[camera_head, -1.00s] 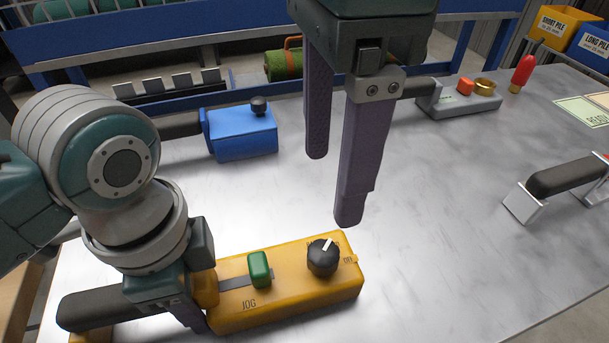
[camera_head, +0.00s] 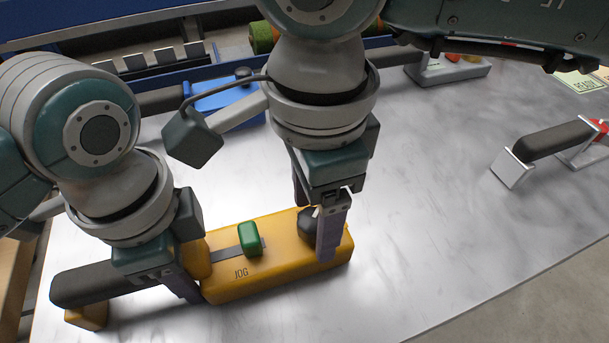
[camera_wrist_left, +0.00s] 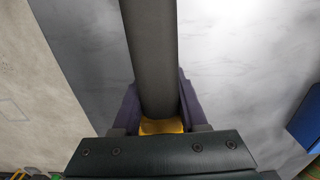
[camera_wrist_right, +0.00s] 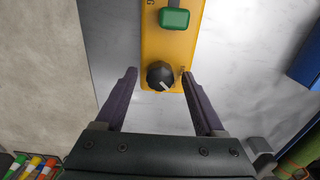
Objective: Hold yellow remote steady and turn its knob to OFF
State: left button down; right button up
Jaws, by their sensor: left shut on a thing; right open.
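The yellow remote (camera_head: 285,268) lies on the grey table, with a dark handle (camera_head: 105,282) at its left end, a green JOG button (camera_head: 250,239) and a black knob (camera_head: 306,225). My left gripper (camera_head: 188,284) is shut on the handle; the left wrist view shows the dark handle (camera_wrist_left: 150,50) between its fingers. My right gripper (camera_wrist_right: 160,76) is open, its fingers on either side of the knob with gaps. In the right wrist view, the knob's white pointer slants to the lower right; the label beside it is mostly hidden by a finger.
A blue device (camera_head: 232,108) with a knob lies behind the remote. A grey device (camera_head: 448,70) is at the back right. A dark-handled holder (camera_head: 513,168) stands at the right. The table between it and the remote is clear.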

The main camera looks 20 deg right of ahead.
jog(key=shift+c, duration=0.3)
grip_shut()
jog(key=shift+m, duration=0.3)
jog(key=m, duration=0.3)
jog(key=shift+m, duration=2.6)
jog(key=shift+o, duration=0.3)
grip_release()
